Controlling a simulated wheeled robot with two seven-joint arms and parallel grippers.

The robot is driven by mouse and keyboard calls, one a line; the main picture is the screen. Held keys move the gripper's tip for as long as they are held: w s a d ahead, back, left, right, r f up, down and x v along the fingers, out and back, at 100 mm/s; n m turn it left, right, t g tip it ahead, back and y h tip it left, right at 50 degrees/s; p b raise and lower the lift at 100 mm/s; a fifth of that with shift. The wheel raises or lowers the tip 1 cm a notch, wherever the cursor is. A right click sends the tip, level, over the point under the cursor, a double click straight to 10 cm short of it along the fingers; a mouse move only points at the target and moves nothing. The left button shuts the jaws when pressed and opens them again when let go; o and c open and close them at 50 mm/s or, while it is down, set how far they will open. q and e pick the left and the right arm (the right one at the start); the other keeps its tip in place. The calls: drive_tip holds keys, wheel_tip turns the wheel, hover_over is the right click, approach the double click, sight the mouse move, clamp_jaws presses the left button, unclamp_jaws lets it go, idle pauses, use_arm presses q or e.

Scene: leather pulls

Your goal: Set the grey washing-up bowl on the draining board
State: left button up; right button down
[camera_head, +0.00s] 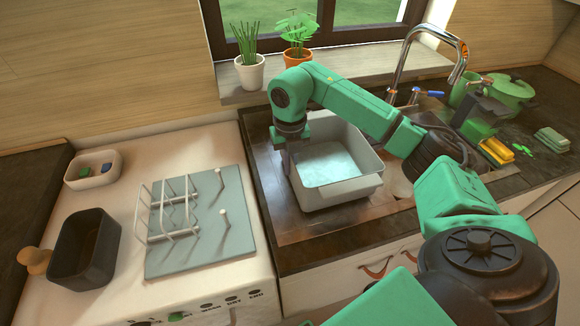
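The grey washing-up bowl (371,188), a rectangular open tub with a pale bluish inside, stands upright over the metal draining board (268,192). Whether its base touches the metal is hard to tell. My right arm reaches across above the bowl from the right. My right gripper (284,158) points down at the bowl's left rim, with a finger visible just outside the wall. Its other finger is not clearly seen, so its grip on the rim cannot be told. My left gripper is not in view.
The tap (461,65) rises behind the sink at right. A green pot (510,92), sponges (496,150) and a cloth stand beyond it. Two potted plants (249,72) stand on the sill. At left are a wire rack (168,232), dark bin (85,250) and white dish (92,170).

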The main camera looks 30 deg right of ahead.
drive_tip(key=shift+f, duration=0.85)
drive_tip(key=c, duration=1.1)
unclamp_jaws()
drive_tip(key=shift+o, duration=0.2)
wheel_tip(320, 180, up, 8)
drive_tip(key=shift+w+r+b, duration=0.1)
drive_tip(key=shift+r+b, duration=0.05)
drive_tip(key=shift+b, duration=0.85)
wheel_tip(320, 180, up, 4)
drive_tip(key=shift+r+p, duration=0.1)
drive_tip(key=shift+p, duration=0.5)
